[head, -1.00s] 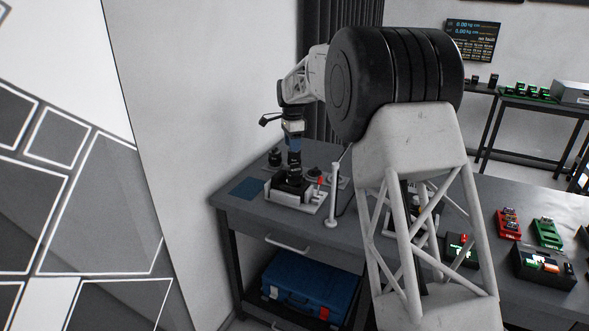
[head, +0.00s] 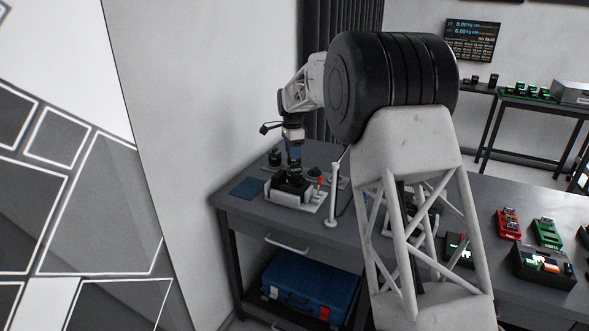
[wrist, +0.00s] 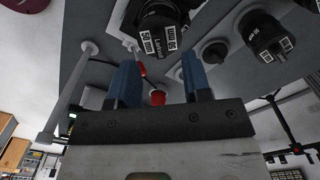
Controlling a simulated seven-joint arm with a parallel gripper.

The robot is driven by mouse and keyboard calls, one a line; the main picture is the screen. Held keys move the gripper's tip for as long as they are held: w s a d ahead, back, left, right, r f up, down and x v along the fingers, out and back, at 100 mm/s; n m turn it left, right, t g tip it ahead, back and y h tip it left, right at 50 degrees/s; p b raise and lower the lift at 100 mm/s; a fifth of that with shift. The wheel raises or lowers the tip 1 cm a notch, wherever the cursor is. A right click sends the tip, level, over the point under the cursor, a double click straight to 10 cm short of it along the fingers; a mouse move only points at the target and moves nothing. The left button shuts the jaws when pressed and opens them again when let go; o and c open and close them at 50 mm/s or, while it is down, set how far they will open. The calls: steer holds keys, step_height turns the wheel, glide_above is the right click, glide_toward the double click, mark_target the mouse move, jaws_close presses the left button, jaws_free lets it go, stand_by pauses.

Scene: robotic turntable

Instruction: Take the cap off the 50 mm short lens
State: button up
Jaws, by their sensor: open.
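The short lens (wrist: 158,14) is black with white "50 mm" labels. In the wrist view it is at the top, partly cut off by the frame edge, beyond and between my fingertips. I cannot make out its cap separately. My gripper (wrist: 159,62) is open, its two blue fingers apart with nothing between them. In the head view my gripper (head: 295,153) points down just above the dark lens (head: 295,174), which stands upright in a holder (head: 290,193). Whether the fingers touch it is too small to tell.
Another labelled black lens (wrist: 267,36) stands at the right of the wrist view, with a dark round cap-like piece (wrist: 214,52) beside it. A red knob (head: 320,181) and white post (head: 332,195) stand right of the holder. A blue mat (head: 246,188) lies left.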

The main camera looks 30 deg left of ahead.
mark_target(294, 164)
steer(key=shift+d+f, duration=0.15)
steer(key=shift+f, duration=2.3)
steer(key=shift+c, duration=0.2)
jaws_close()
